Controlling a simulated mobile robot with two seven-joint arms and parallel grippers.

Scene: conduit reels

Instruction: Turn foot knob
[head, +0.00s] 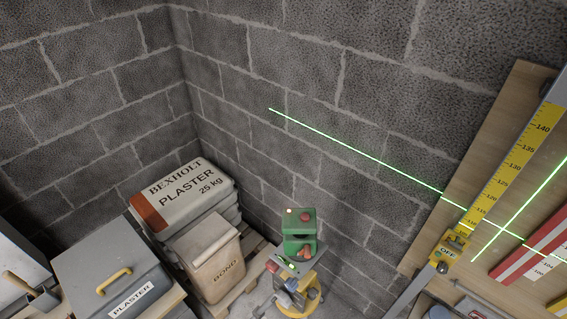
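A green laser level (299,222) stands low at the bottom centre, in front of the block wall. Below its head are a small bubble vial (290,265), a red part (305,252) and a blue-grey knob-like part (291,285). Its yellow base (313,300) is partly cut by the bottom edge. I cannot tell clearly which parts are the foot knobs. A green laser line (350,151) slopes down to the right across the wall onto a wooden board. A second green line crosses it on the board. Neither of my grippers is in view.
A grey plaster box (108,272) is further left.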

